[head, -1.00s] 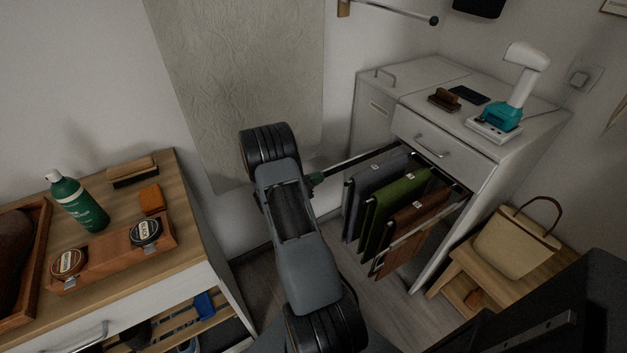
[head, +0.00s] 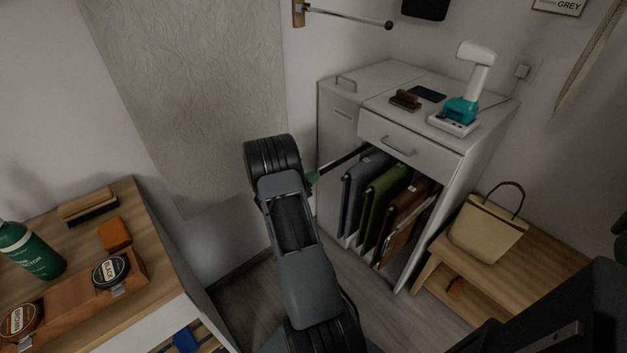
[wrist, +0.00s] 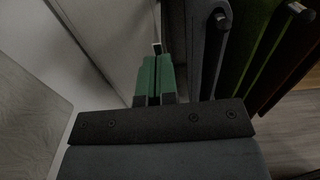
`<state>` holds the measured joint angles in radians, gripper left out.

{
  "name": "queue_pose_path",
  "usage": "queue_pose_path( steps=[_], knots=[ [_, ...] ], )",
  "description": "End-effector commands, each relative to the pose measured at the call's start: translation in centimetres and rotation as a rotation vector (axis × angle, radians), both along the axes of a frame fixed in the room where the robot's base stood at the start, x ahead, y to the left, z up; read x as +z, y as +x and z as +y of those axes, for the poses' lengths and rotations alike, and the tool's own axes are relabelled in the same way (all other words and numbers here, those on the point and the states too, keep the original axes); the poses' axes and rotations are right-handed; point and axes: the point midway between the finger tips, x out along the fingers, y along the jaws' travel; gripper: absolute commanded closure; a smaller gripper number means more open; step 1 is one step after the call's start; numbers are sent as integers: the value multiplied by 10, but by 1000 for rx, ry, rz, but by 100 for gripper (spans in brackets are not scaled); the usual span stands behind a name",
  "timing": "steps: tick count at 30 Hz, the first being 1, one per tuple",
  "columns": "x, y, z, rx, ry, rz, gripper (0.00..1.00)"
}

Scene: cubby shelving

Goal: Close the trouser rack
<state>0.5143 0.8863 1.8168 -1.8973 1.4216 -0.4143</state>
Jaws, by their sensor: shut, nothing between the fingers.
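The trouser rack sits under the drawer of the white cabinet, partly pulled out. It carries grey trousers (head: 362,188), green trousers (head: 384,200) and brown trousers (head: 404,218). Its dark side rail (head: 342,161) reaches out towards my gripper (head: 313,179). My arm hides most of the gripper in the head view. In the wrist view the green fingers (wrist: 155,78) are together and empty, beside the grey trousers (wrist: 208,50). They are at or very near the rail's front end; contact cannot be told.
A wooden-topped dresser (head: 137,232) is at left. Floor between is clear.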

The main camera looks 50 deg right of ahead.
Motion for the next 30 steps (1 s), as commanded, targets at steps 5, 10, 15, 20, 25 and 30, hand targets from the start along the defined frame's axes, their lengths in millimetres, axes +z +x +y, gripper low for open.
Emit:
queue_pose_path(
  steps=[5,10,15,20,25,30],
  knots=[
    [0,-1,-1,-4,0,0,100],
    [0,0,11,-2,0,0,100],
    [1,4,41,0,0,1,100],
    [0,10,75,-1,0,0,100],
    [0,14,104,-6,0,0,100],
    [0,17,124,-6,-1,0,100]
  ],
)
